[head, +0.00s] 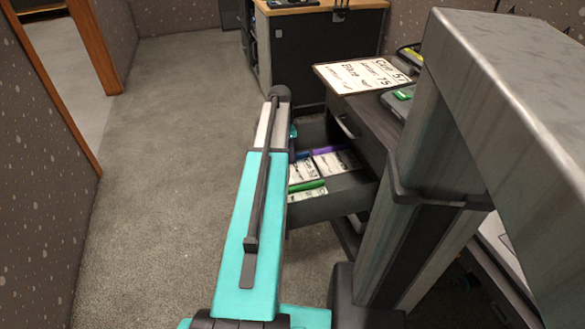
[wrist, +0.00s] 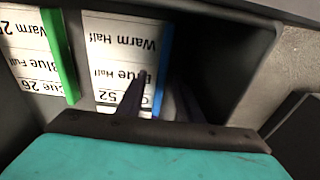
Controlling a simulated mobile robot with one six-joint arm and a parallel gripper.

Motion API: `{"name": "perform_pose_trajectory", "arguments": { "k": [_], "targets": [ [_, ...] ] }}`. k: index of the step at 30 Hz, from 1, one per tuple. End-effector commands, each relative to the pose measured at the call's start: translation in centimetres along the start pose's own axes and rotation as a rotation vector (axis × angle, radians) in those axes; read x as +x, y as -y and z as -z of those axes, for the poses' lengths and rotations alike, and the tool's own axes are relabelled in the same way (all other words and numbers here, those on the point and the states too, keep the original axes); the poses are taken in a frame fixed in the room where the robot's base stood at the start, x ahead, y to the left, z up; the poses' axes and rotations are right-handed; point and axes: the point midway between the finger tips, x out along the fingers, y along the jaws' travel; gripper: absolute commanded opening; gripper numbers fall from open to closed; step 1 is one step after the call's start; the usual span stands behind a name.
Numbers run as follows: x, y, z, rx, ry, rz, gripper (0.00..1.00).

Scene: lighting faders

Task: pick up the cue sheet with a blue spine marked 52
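The cue sheet marked 52 (wrist: 112,62) lies in the open drawer, its blue spine (wrist: 158,62) along its right edge in the wrist view. In the head view a blue spine (head: 303,155) shows in the drawer, partly hidden by my arm. My gripper (wrist: 160,98) reaches into the drawer, with two dark fingers apart. One finger is over the sheet's face left of the blue spine, the other right of it. I cannot tell whether either touches the sheet. In the head view my arm hides most of the gripper.
A sheet marked 26 with a green spine (wrist: 60,55) lies left of sheet 52. A purple-spined sheet (head: 335,161) also lies in the drawer (head: 335,204). A sheet marked 57 (head: 360,76) is on the cabinet top. Carpet left of my arm is clear.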

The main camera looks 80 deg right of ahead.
Motion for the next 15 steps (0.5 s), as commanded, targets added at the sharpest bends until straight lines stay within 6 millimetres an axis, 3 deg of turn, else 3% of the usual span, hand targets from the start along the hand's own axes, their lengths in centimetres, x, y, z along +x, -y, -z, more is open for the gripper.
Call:
{"name": "perform_pose_trajectory", "arguments": {
  "k": [2, 8, 15],
  "targets": [
    [-0.01, 0.0, 0.0, 0.0, 0.0, 0.0, 0.31],
    [-0.01, 0.0, 0.0, 0.0, 0.0, 0.0, 0.0],
    [-0.02, 0.0, 0.01, 0.0, 0.0, 0.0, 0.0]
  ]
}}
